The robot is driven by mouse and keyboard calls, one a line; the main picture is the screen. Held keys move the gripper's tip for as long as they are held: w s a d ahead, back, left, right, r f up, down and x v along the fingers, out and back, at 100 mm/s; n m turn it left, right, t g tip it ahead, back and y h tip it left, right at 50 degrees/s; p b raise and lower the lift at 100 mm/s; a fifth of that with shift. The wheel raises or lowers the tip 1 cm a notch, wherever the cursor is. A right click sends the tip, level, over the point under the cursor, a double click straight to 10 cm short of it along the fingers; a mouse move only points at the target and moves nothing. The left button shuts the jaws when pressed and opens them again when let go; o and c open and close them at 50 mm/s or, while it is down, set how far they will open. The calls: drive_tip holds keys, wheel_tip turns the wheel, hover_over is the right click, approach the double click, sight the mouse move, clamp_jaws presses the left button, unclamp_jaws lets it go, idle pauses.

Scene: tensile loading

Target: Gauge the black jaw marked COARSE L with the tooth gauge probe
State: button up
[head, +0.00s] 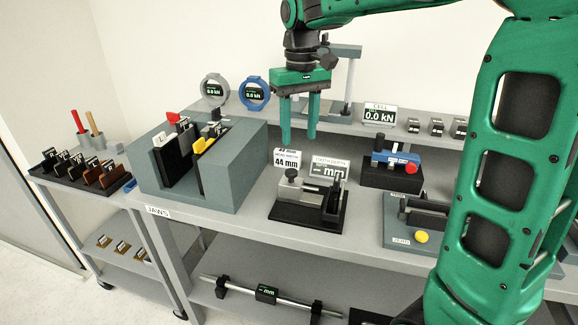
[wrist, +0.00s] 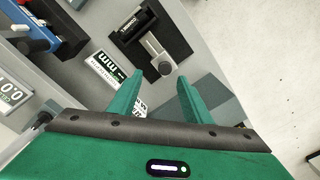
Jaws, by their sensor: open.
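My gripper (head: 298,138) is open and empty, pointing down above the bench, behind and above a gauge stand; its fingers also show in the wrist view (wrist: 160,76). The gauge stand has a black base (head: 300,216) and a grey sliding block (head: 290,188). A display marked TOOTH DEPTH (head: 330,178) behind it reads a dash and mm. A dark piece with a small pale label (wrist: 131,24) is on the stand in the wrist view; I cannot read the label. Several jaws (head: 85,172) stand in a black rack at the left; their marks are too small to read.
A grey slotted block (head: 215,190) holds dark pieces with red and yellow tops. A blue tool with a red knob (head: 390,160) sits on a black block to the right. Another display (head: 287,160) reads 44 mm.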

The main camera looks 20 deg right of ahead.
sight(291, 171)
drive_tip(key=f, duration=0.3)
drive_tip(key=w+a+f, duration=0.1)
drive_tip(key=f, duration=0.6)
drive_tip(key=shift+w+a+f, duration=0.15)
drive_tip(key=shift+a+f, duration=0.1)
drive_tip(key=shift+f, duration=0.05)
clamp_jaws()
